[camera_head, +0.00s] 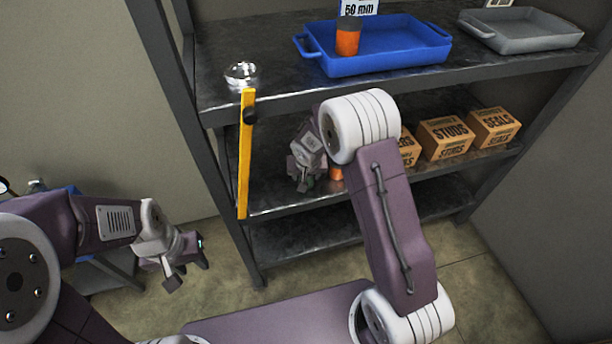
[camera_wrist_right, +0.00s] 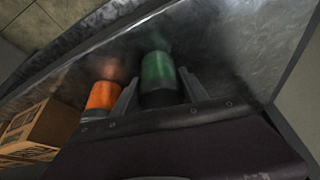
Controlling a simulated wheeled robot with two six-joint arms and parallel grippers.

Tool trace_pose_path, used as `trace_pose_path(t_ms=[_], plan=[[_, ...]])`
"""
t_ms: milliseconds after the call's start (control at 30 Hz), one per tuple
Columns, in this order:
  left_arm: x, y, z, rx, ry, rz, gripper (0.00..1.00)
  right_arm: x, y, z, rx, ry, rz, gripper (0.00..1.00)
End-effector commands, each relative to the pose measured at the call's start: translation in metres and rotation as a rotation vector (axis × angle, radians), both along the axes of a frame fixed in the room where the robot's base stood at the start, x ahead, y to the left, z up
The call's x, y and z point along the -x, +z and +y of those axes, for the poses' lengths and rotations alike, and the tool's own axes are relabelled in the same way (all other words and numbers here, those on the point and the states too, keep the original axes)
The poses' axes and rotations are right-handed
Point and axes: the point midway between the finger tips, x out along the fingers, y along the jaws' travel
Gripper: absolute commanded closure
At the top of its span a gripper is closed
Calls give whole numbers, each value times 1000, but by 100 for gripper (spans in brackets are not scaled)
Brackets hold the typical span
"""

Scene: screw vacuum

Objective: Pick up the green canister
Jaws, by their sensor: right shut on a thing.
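The green canister (camera_wrist_right: 158,74) stands between the two fingers of my right gripper (camera_wrist_right: 159,93) in the right wrist view, and the gripper is shut on it. In the head view my right gripper (camera_head: 305,172) is at the middle shelf (camera_head: 275,190), left of centre. There my own gripper and arm hide most of the canister. My left gripper (camera_head: 187,272) is low at the left, away from the shelves, with its fingers apart and nothing between them.
An orange canister (camera_wrist_right: 103,96) stands close beside the green one. Cardboard boxes (camera_head: 445,137) line the middle shelf to the right. A blue tray (camera_head: 395,60) with an orange canister (camera_head: 347,40) and a grey tray (camera_head: 525,40) are on the top shelf. A yellow strip (camera_head: 245,160) hangs at the front left.

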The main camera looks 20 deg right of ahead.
Motion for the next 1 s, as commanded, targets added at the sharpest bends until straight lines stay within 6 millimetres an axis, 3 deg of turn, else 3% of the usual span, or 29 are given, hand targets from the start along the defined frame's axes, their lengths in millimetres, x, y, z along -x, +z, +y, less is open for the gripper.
trace_pose_path(t_ms=[167, 400, 567, 800, 1000], plan=[[0, 5, 0, 0, 0, 0, 64, 0, 8, 0, 0, 0, 0, 93], [0, 16, 0, 0, 0, 0, 64, 2, 38, 1, 0, 0, 0, 93], [0, -7, 0, 0, 0, 0, 64, 38, 30, 8, 0, 3, -1, 93], [0, -43, 0, 0, 0, 0, 64, 112, 28, 22, -1, 5, -4, 93], [0, -54, 0, 0, 0, 0, 64, 159, 33, 30, -1, 4, -2, 93]])
